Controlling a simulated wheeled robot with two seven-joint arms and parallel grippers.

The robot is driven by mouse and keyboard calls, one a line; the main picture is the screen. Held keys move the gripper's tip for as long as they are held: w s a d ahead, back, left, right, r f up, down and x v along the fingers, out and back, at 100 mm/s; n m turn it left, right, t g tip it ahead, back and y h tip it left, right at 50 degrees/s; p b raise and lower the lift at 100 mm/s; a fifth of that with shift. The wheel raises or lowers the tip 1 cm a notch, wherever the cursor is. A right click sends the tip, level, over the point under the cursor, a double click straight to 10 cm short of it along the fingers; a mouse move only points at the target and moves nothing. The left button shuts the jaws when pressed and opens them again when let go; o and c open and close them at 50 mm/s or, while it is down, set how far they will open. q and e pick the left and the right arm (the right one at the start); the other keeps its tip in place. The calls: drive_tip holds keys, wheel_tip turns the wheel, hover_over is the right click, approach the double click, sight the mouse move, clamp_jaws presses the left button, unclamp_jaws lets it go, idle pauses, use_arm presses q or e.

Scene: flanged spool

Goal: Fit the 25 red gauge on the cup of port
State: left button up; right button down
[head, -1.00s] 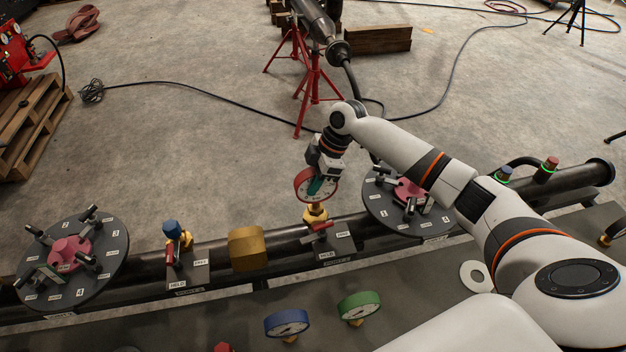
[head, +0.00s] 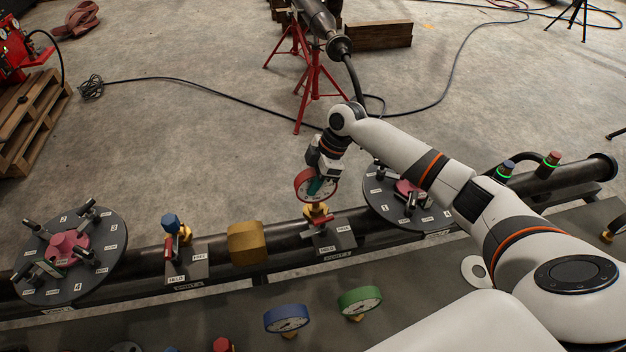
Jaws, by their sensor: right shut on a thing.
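The red gauge (head: 301,191) is upright in the middle of the head view, its white dial partly covered by the fingers. My right gripper (head: 322,181) is shut on it from above. The gauge's brass stem is directly over the yellow cup (head: 318,213) of the right-hand port and seems to meet it; I cannot tell whether it is seated. A red lever (head: 320,222) crosses in front of this cup, above a plate with HELD and FREE labels (head: 326,248). My left gripper is not in view.
Another port (head: 172,236) with a blue top and red lever stands left of a brass block (head: 245,243). Round numbered plates (head: 110,240) (head: 375,200) flank the ports along the dark pipe.

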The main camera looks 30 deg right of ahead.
drive_tip(key=c, duration=1)
unclamp_jaws()
drive_tip(key=shift+c, duration=0.2)
drive_tip(key=shift+r, duration=0.1)
drive_tip(key=shift+d+r, duration=0.15)
drive_tip(key=shift+r, duration=0.15)
drive_tip(key=b+v, duration=0.3)
drive_tip(key=v, duration=0.8)
drive_tip(key=shift+d+r, duration=0.1)
drive_tip(key=shift+r, duration=0.05)
drive_tip(key=shift+s, duration=0.1)
